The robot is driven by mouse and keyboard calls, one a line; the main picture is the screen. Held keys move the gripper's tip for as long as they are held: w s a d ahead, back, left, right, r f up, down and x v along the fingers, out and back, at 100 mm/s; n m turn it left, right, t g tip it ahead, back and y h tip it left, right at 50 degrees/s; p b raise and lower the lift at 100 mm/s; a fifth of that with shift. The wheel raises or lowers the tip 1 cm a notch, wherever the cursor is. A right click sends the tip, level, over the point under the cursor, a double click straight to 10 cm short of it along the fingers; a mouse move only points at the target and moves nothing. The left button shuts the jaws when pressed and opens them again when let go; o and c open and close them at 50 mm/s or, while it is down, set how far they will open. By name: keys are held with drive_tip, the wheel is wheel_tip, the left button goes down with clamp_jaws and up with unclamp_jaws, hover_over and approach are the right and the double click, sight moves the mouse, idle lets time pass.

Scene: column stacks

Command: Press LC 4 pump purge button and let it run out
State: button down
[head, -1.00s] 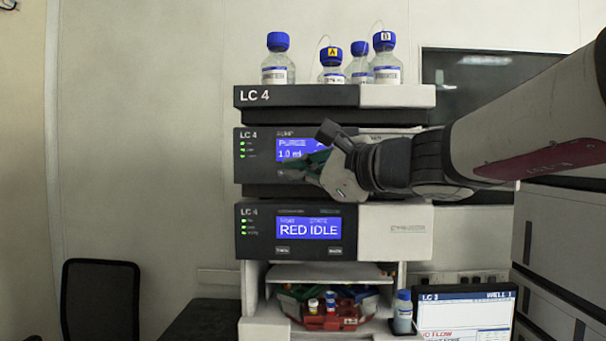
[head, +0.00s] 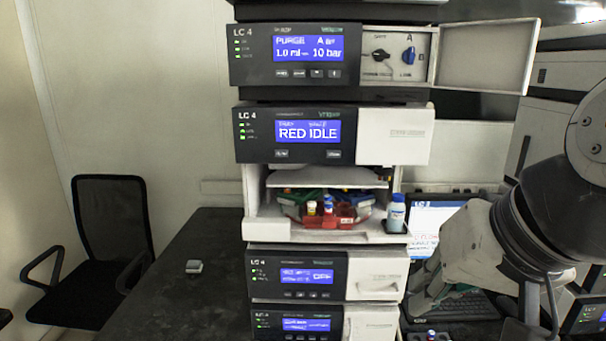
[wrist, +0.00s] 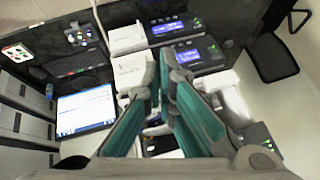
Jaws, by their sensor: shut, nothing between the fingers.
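The LC 4 pump module (head: 264,83) is near the top of the stack in the head view. Its blue display (head: 308,48) reads PURGE A, 1.0 ml and 10 bar. A row of small dark buttons (head: 308,73) sits under the display, with labels too small to read. The pump's door (head: 484,58) stands open to the right, showing a black knob (head: 380,55) and a blue knob (head: 408,55). My gripper, with teal fingers (wrist: 164,68), is shut and empty. In the head view it is low on the right, well away from the pump buttons.
Below the pump are a module reading RED IDLE (head: 308,131), an open bay with vials (head: 325,210) and lower LC 4 modules (head: 300,276). A small bottle (head: 396,213) stands by the bay. A monitor (head: 431,221) is behind my arm. The dark bench at left (head: 190,295) is mostly clear.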

drive_tip(key=s+d+f+n+h, duration=0.2)
drive_tip(key=s+d, duration=0.1)
drive_tip(key=d, duration=0.2)
drive_tip(key=shift+s+f, duration=0.15)
drive_tip(key=shift+f, duration=0.15)
idle(4.0)
